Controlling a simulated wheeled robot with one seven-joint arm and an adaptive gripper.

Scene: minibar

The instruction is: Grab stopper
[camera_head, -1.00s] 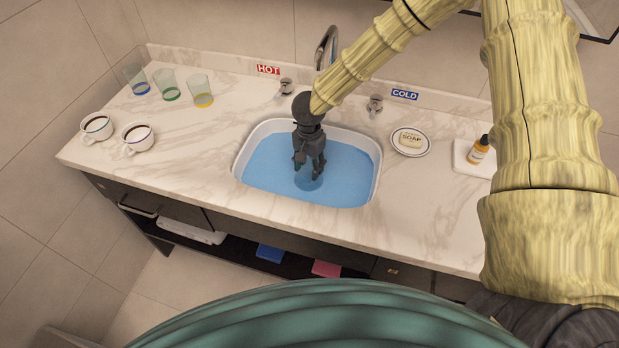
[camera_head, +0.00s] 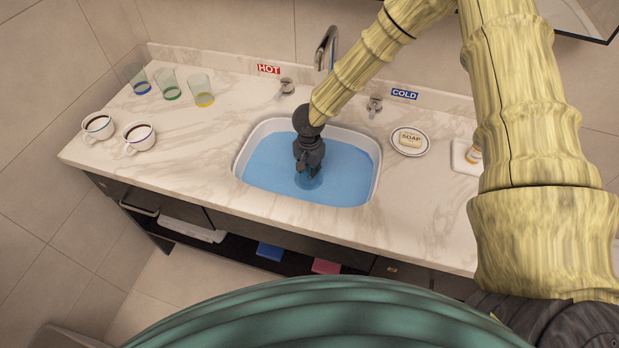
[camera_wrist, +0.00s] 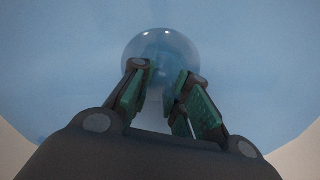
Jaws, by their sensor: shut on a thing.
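The sink (camera_head: 376,172) is filled with blue water. My gripper (camera_head: 307,172) points down into it, with its fingertips at or under the water near the middle of the basin. In the wrist view my gripper (camera_wrist: 166,88) has its fingers drawn in on the stopper (camera_wrist: 160,48), which shows as a round, bluish, see-through shape at the fingertips. The water blurs its outline, and its lower part and the drain are hidden. In the head view the stopper is only a faint darker patch under the gripper.
Two filled cups (camera_head: 139,137) and several glasses (camera_head: 202,90) stand at the left of the counter (camera_head: 215,140). The faucet (camera_head: 327,45) and taps (camera_head: 374,104) are behind the sink. A soap dish (camera_head: 410,150) and a small bottle on a tray (camera_head: 463,158) are at the right.

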